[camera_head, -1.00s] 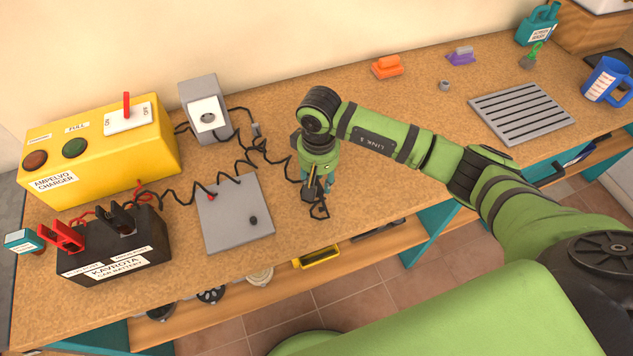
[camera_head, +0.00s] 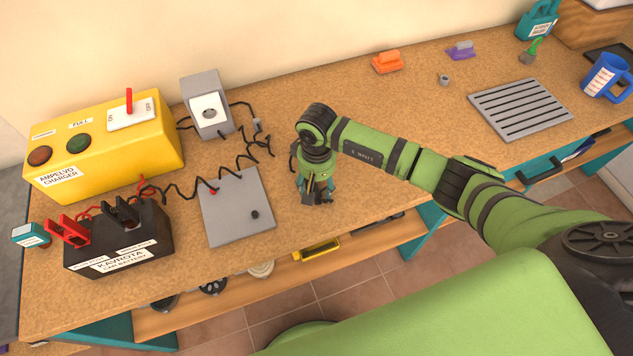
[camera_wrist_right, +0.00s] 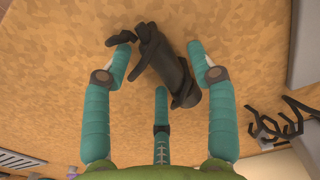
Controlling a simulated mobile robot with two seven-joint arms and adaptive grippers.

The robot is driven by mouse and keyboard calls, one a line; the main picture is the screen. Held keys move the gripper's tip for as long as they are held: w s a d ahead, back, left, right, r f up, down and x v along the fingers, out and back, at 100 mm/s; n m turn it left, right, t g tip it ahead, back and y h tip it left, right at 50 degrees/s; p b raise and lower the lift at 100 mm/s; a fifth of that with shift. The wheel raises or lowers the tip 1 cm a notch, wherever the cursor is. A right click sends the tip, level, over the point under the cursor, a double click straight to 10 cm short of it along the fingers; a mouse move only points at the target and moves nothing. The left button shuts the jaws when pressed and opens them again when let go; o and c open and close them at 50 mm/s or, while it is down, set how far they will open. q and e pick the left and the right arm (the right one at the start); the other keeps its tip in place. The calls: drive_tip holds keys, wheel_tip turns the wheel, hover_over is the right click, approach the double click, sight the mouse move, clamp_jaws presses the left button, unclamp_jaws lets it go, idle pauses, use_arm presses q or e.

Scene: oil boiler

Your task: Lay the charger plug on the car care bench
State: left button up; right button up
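The charger plug (camera_wrist_right: 174,70) is black and shows between the teal fingers of my right gripper in the right wrist view. Bare bench surface is behind it, and gaps show between the plug and the side fingers. I cannot tell whether it touches the bench. My right gripper (camera_head: 318,197) points down over the front part of the car care bench (camera_head: 400,120), right of a grey plate. Its fingers (camera_wrist_right: 161,60) are spread, not closed on the plug. In the head view the fingers mostly hide the plug. My left gripper is not in view.
The grey plate (camera_head: 237,205), yellow charger (camera_head: 105,150), grey socket box (camera_head: 207,105) and black car battery (camera_head: 118,240) stand on the left. Black cables (camera_head: 245,145) lie between them. A slotted grate (camera_head: 520,108) and blue mug (camera_head: 606,78) are at the right. The bench middle is mostly clear.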

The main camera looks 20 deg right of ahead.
sight(316, 185)
drive_tip(key=shift+r, duration=0.2)
drive_tip(key=shift+w+r, duration=0.1)
drive_tip(key=shift+r, duration=0.15)
wheel_tip(316, 185, up, 12)
drive_tip(key=b, duration=0.4)
drive_tip(key=shift+f, duration=0.25)
